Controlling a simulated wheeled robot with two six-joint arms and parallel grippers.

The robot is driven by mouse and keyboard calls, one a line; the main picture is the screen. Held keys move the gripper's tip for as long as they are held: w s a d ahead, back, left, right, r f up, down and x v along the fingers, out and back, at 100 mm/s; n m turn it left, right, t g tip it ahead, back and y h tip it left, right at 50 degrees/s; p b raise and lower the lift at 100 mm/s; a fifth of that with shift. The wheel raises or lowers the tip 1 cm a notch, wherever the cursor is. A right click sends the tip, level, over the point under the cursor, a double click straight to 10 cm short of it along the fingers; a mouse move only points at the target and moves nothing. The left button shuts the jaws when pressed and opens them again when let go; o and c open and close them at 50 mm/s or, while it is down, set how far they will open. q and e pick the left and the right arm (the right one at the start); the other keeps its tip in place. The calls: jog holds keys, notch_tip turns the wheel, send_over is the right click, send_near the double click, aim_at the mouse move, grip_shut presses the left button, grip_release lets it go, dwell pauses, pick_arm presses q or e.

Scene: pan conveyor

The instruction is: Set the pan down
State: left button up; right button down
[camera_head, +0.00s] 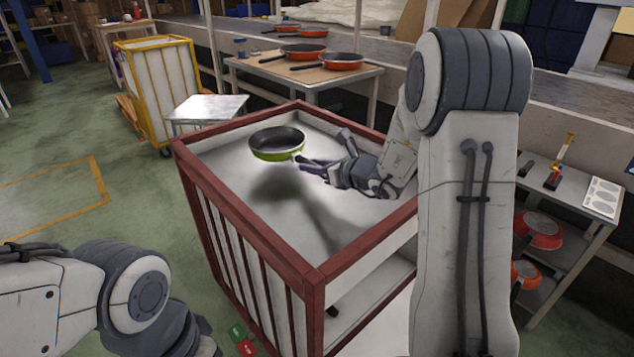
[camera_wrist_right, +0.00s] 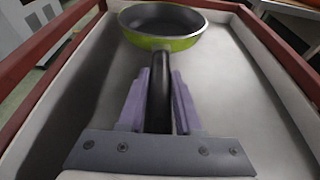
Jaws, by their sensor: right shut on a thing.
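The pan (camera_head: 277,150) is green outside and dark inside, with a black handle. My right gripper (camera_head: 305,164) is shut on its handle and holds the pan level inside the red-framed cart (camera_head: 249,245). A shadow on the pale cart floor below suggests the pan is above it, not touching. In the right wrist view the pan (camera_wrist_right: 165,40) is at the top, with its handle between the purple fingers (camera_wrist_right: 159,95). My left arm shows at the lower left of the head view, but its gripper is out of view.
The cart's bed is otherwise empty, with raised red rims all round. Behind it are a small white table (camera_head: 208,107) and a table with orange pans (camera_head: 343,61). A yellow-framed cart (camera_head: 165,90) stands at the back left. A shelf with orange pans (camera_head: 538,230) is at right.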

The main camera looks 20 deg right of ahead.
aim_at(315, 187)
jog(key=shift+w+f+b, duration=0.1)
jog(key=shift+f+b, duration=0.6)
jog(key=shift+f, duration=1.3)
jog(key=c, duration=0.6)
grip_release()
jog(key=shift+d, duration=0.1)
jog(key=p+v, duration=0.1)
jog(key=v, duration=0.6)
jog(key=shift+s+r, duration=0.1)
jog(key=shift+s, duration=0.25)
jog(key=shift+d, duration=0.1)
